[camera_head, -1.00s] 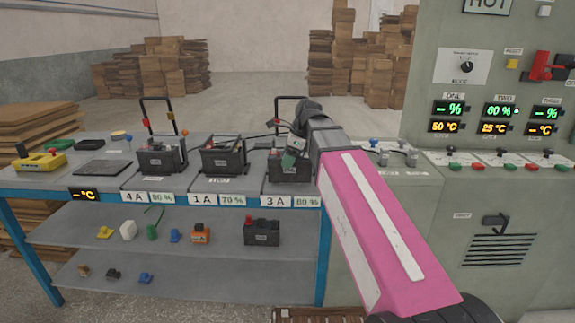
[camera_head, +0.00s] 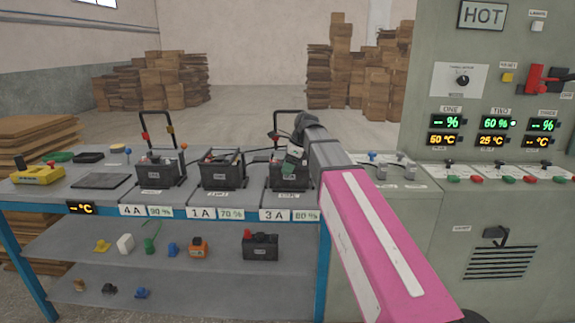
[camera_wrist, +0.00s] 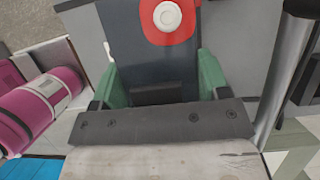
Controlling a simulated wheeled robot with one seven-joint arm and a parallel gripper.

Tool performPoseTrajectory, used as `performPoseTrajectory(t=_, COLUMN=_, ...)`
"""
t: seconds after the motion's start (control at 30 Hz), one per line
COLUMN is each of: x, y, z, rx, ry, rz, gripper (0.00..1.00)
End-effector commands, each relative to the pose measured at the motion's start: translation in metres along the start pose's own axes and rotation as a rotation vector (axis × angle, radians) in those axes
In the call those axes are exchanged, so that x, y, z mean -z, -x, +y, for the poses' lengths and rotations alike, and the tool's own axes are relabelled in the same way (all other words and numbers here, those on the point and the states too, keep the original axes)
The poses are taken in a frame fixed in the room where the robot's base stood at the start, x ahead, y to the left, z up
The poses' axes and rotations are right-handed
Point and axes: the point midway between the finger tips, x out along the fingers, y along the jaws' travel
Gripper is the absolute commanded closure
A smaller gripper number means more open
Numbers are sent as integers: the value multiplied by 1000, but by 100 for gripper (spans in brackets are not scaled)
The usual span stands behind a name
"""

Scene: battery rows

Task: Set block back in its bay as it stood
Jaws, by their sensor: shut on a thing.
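A dark block (camera_head: 288,180), which looks like a battery, is at the bay marked 3A (camera_head: 274,215), at the right end of the bench. My gripper (camera_head: 292,160) comes down on it from above and partly hides it. In the wrist view the gripper's green fingers (camera_wrist: 160,88) stand on both sides of the dark block (camera_wrist: 155,60), shut on it. A red round patch with a white cap (camera_wrist: 167,15) shows on the block. I cannot tell whether its underside touches the bay.
Two similar batteries stand to the left, at 4A (camera_head: 160,171) and 1A (camera_head: 222,172). Black upright handles (camera_head: 157,115) rise behind the bays. A lower shelf (camera_head: 215,258) holds small coloured parts and another battery (camera_head: 260,246). A grey control cabinet (camera_head: 420,210) stands at the right.

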Motion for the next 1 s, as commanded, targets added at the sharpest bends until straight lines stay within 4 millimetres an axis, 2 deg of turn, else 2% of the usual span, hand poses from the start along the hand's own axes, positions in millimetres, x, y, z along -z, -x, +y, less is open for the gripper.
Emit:
performPoseTrajectory(t=0.43, x=1, y=-3, z=0, rx=1, ry=1, rz=-2, gripper=100)
performPoseTrajectory(t=0.47, x=2, y=-4, z=0, rx=1, ry=0, rz=0, gripper=24)
performPoseTrajectory(t=0.5, x=2, y=-4, z=0, rx=1, ry=1, rz=0, gripper=12)
performPoseTrajectory(t=0.53, x=2, y=-4, z=0, rx=1, ry=1, rz=0, gripper=6)
performPoseTrajectory(t=0.87, x=1, y=-2, z=0, rx=1, ry=1, rz=0, gripper=6)
performPoseTrajectory(t=1.0, x=0, y=10, z=0, rx=2, ry=0, rz=0, gripper=6)
